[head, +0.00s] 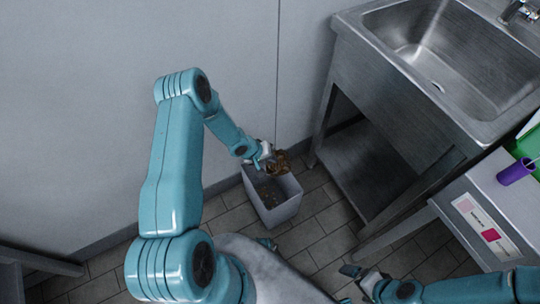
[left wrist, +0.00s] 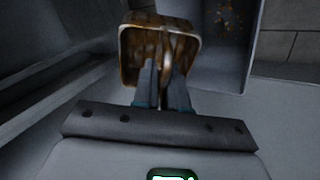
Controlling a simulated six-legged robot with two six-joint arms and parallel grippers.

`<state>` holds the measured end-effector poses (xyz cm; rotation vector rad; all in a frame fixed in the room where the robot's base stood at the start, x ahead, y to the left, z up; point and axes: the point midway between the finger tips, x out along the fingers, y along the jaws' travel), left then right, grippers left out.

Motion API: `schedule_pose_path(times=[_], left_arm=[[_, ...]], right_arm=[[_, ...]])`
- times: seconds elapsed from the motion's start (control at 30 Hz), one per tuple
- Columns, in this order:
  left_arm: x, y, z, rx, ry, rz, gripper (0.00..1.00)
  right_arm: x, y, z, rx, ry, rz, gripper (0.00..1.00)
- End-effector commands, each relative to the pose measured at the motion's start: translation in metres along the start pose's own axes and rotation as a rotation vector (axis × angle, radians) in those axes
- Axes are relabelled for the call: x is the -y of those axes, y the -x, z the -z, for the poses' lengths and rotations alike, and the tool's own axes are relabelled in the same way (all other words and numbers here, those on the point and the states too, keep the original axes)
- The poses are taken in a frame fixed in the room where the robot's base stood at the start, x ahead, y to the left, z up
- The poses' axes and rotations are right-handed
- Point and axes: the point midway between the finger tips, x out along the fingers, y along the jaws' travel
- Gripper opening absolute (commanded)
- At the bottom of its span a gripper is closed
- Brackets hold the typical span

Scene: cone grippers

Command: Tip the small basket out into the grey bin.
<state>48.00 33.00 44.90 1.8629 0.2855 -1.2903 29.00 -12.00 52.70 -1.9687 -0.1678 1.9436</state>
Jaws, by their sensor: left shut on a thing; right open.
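The small brown basket (head: 283,163) is over the back rim of the grey bin (head: 282,212), held by my left gripper (head: 265,156). In the left wrist view the basket (left wrist: 136,48) shows as a brown rounded frame, with my left gripper (left wrist: 163,85) shut on its near side. How far it is tilted is hard to tell. Small brown bits lie inside the bin; they also show in the left wrist view, where the bin (left wrist: 208,70) is at upper right. My right gripper (head: 352,283) is open and empty, low in the head view, away from the bin.
A steel sink unit (head: 350,75) with an open lower shelf stands right of the bin. A grey counter (head: 490,205) at right bears a purple cup (head: 515,173). The wall is close behind the bin. Tiled floor in front of the bin is partly clear.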

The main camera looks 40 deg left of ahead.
Motion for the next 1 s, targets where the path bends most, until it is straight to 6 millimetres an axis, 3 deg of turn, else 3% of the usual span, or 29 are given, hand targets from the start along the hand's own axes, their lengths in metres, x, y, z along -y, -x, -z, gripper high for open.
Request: schedule_pose_path(times=[0.67, 0.77, 0.83, 1.0], left_arm=[[-0.015, -0.002, -0.001, -0.001, -0.034, 0.194, 0.0], [-0.028, 0.003, 0.0, -0.003, -0.055, 0.297, 0.0], [-0.04, 0.013, 0.001, 0.002, -0.066, 0.382, 0.0], [-0.047, 0.012, 0.001, -0.001, -0.08, 0.506, 0.0]], right_arm=[[-0.029, -0.08, 0.002, 0.0, 0.0, 0.0, 1.0], [-0.03, -0.083, 0.002, 0.0, 0.0, 0.0, 1.0], [-0.023, -0.063, 0.001, 0.001, 0.0, 0.0, 1.0], [-0.018, -0.049, 0.001, -0.001, 0.0, 0.0, 1.0]])
